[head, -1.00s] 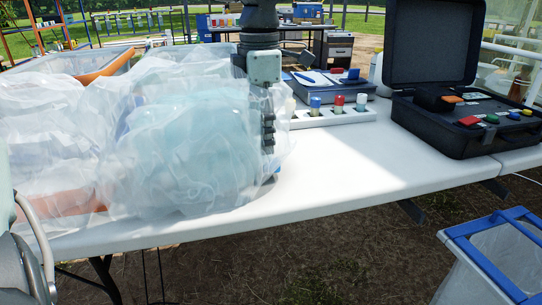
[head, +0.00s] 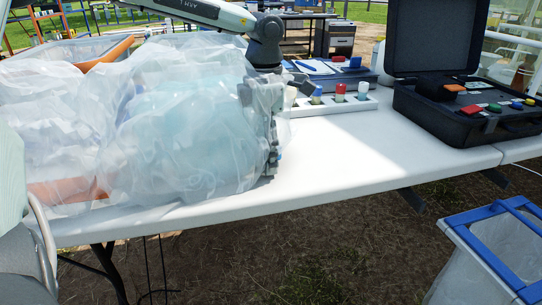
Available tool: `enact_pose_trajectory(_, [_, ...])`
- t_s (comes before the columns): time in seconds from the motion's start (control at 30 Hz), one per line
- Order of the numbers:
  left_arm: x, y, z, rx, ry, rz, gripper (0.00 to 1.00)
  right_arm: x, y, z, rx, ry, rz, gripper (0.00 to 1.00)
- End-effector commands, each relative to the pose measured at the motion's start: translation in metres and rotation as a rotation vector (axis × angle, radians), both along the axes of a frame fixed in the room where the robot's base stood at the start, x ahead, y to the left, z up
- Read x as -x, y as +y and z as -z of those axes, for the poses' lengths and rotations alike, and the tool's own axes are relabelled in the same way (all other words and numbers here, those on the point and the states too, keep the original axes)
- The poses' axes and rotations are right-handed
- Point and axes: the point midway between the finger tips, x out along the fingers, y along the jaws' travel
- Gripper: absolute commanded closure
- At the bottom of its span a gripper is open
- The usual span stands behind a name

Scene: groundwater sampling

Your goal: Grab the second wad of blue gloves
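A pale blue mass (head: 185,125), which looks like blue gloves, shows through a cloudy translucent plastic bag (head: 115,160) on the left part of the white table. I cannot make out separate wads. My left gripper (head: 271,150) is at the bag's right side, with its dark fingers pointing down near the table. Its arm comes in from the upper left behind the bag. The bag partly covers the gripper, so I cannot tell whether it is open or holds anything.
A rack (head: 335,106) with capped vials stands right of the gripper. A black open case (head: 470,125) is at the right. A blue-rimmed bin (head: 470,262) with a clear liner stands below at right. The white table's (head: 345,150) middle is clear.

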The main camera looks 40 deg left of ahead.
Motion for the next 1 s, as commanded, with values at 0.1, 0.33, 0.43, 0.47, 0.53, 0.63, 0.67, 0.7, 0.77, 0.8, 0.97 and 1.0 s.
enact_pose_trajectory(0.1, [0.0,0.0,0.0,0.0,0.0,0.0,0.57,0.0,0.0,0.0,0.0,0.0,0.0,0.6])
enact_pose_trajectory(0.33, [0.0,0.0,0.0,0.0,0.0,0.0,0.78,0.0,0.0,0.0,0.0,0.001,0.0,0.6])
enact_pose_trajectory(0.43, [0.0,0.0,0.0,0.0,0.0,0.0,0.78,0.0,0.0,0.0,0.0,0.001,0.0,0.6])
enact_pose_trajectory(0.47, [0.0,0.0,0.0,0.0,0.0,0.0,0.78,0.0,0.0,0.0,0.0,0.001,0.0,0.6])
enact_pose_trajectory(0.53, [0.0,0.0,-0.001,-0.001,-0.001,0.0,0.78,0.0,0.0,0.0,0.0,0.002,0.0,0.6])
enact_pose_trajectory(0.63, [-0.001,0.0,-0.008,-0.002,-0.003,-0.001,0.78,0.001,0.0,0.0,0.001,0.005,0.001,0.6])
enact_pose_trajectory(0.67, [-0.001,0.0,-0.012,-0.001,-0.003,-0.001,0.78,0.001,0.0,0.001,0.001,0.008,0.001,0.6])
enact_pose_trajectory(0.7, [-0.001,0.0,-0.019,0.0,-0.005,-0.002,0.78,0.002,-0.001,0.001,0.003,0.013,0.002,0.6])
enact_pose_trajectory(0.77, [-0.001,0.0,-0.031,-0.001,-0.005,-0.001,0.78,0.003,-0.002,0.002,0.005,0.022,0.004,0.6])
enact_pose_trajectory(0.8, [-0.001,0.0,-0.039,-0.001,-0.005,0.0,0.78,0.004,-0.003,0.003,0.008,0.028,0.007,0.6])
enact_pose_trajectory(0.97, [-0.001,0.0,-0.072,-0.002,-0.004,0.0,0.78,0.01,-0.009,0.008,0.022,0.07,0.019,0.6])
enact_pose_trajectory(1.0, [-0.001,0.0,-0.078,0.0,-0.003,0.0,0.78,0.012,-0.011,0.01,0.026,0.082,0.023,0.6])
